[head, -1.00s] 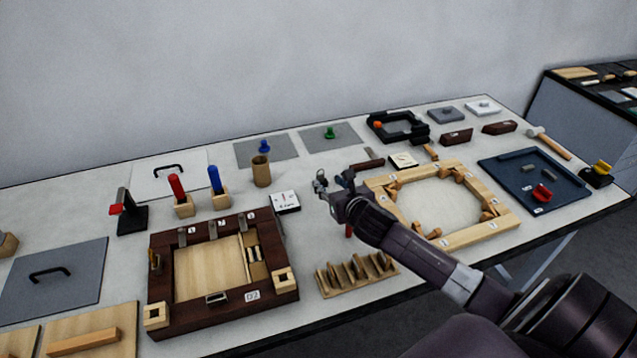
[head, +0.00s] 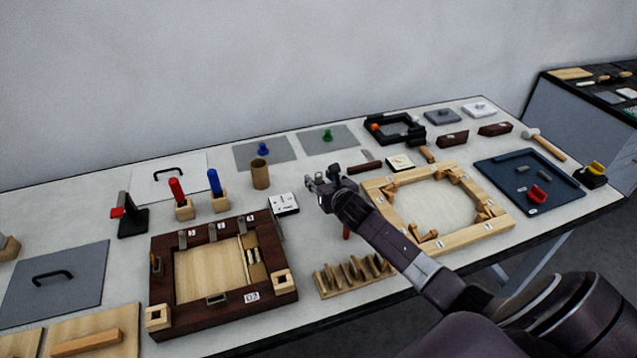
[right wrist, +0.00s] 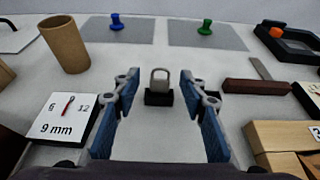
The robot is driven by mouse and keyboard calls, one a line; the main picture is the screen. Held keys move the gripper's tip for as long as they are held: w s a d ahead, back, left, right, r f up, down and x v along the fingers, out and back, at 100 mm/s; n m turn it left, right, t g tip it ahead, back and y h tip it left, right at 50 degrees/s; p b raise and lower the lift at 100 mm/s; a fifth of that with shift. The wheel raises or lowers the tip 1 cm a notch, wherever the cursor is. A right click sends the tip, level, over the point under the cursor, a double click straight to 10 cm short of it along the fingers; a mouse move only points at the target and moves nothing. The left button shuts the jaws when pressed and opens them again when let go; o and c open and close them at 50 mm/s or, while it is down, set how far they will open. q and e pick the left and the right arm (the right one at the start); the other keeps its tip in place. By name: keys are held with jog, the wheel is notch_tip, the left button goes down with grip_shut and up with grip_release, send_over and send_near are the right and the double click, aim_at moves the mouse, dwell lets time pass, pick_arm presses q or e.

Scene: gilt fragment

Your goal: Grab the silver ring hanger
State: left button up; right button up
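The silver ring hanger (right wrist: 160,77) is a small upright grey loop in a black block, in the right wrist view. It stands on the white tabletop, ahead of my right gripper and centred between its fingers. My right gripper (right wrist: 159,102) is open and empty, with one blue-padded finger on each side. In the head view my right gripper (head: 322,186) is over the middle of the table, and I cannot make out the hanger there. My left gripper is not in view.
A white dial card marked 9 mm (right wrist: 62,116) lies close on the left, with a brown cup (right wrist: 66,46) behind it. A dark red-brown block (right wrist: 256,87) and a wooden frame (right wrist: 268,136) are on the right. A slotted wooden rack (head: 352,276) stands near the front edge.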

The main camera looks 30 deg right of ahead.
jog(key=c, duration=1.1)
jog(key=shift+o, duration=0.2)
jog(key=shift+r, duration=0.1)
